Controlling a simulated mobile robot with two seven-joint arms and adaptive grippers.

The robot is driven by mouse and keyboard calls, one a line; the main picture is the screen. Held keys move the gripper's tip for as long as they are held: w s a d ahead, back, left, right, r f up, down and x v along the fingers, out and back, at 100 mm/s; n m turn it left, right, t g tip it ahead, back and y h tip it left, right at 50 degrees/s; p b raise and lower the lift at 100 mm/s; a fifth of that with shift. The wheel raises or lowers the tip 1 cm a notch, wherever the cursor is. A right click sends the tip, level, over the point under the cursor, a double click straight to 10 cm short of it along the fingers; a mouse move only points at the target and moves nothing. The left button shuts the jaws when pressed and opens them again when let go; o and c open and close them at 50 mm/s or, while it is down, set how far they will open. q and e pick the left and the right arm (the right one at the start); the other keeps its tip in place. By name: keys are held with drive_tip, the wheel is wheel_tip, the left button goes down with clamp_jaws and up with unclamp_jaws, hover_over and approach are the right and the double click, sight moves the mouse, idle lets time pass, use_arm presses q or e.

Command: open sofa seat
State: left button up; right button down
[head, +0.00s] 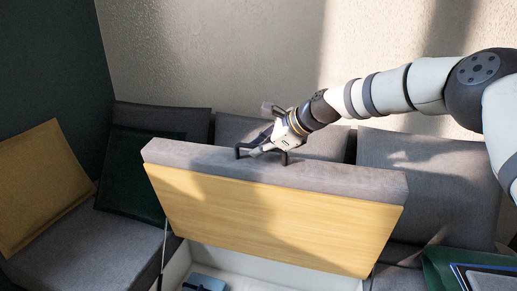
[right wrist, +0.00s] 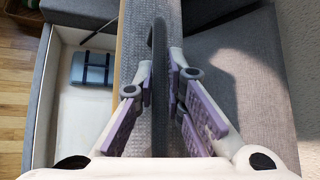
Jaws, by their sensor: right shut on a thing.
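The sofa seat (head: 340,179) is raised and tilted up, its bare wooden underside (head: 270,222) facing me in the head view. A dark handle (right wrist: 158,60) is on its grey upholstered side, at the top edge in the head view. My right gripper (head: 264,151) is at this handle. In the right wrist view its purple-padded fingers (right wrist: 161,84) stand on both sides of the handle, shut on it. Below the seat the white storage box (head: 293,266) is exposed; it also shows in the right wrist view (right wrist: 68,112). My left gripper is not in view.
A blue case (right wrist: 92,68) lies in the storage box. A thin strut (head: 163,258) stands at the seat's left side. Grey back cushions (head: 430,180) and the wall are behind. A yellow pillow (head: 40,185) and a dark green pillow (head: 135,185) lie at left.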

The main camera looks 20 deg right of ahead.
drive_tip(key=shift+s+f, duration=0.1)
drive_tip(key=shift+f, duration=0.1)
drive_tip(key=c, duration=1.7)
unclamp_jaws()
drive_tip(key=shift+o, duration=0.2)
drive_tip(key=shift+r, duration=0.1)
drive_tip(key=v, duration=1.2)
